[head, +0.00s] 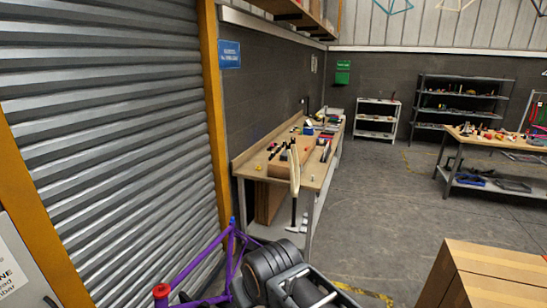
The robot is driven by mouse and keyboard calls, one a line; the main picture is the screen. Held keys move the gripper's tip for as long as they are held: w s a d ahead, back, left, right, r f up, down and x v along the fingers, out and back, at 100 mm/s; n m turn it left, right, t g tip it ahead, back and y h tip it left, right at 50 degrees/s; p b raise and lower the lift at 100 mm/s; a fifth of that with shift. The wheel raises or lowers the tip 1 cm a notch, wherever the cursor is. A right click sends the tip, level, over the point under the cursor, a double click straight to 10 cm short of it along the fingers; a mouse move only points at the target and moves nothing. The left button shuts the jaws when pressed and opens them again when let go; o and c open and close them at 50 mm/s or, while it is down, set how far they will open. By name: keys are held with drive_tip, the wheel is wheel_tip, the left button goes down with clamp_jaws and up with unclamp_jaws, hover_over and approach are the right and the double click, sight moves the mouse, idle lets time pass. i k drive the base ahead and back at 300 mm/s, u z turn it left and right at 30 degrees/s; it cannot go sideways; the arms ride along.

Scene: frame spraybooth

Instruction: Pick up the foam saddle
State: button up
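I cannot make out a foam saddle for certain in the head view. Small items of several colours lie on the long wooden workbench (314,178) along the left wall, but they are too small to tell apart. More small items lie on the wooden table at the right (465,139), also too small to name. Dark rounded parts at the bottom centre look like my own arm. No gripper fingers can be made out.
A purple bike frame (198,262) stands at the bottom left, near the roller shutter (110,130). A wooden box-like block (495,262) is at the bottom right. Shelf racks (378,119) (460,104) stand at the back. The grey floor (385,215) between is clear.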

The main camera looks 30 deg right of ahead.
sight(284, 153)
drive_tip(key=z, duration=0.7)
drive_tip(key=i, duration=0.6)
drive_tip(key=z, duration=1.3)
drive_tip(key=i, duration=1.8)
drive_tip(key=u, duration=1.1)
drive_tip(key=i, duration=0.65)
drive_tip(key=u, duration=0.75)
drive_tip(key=i, duration=0.5)
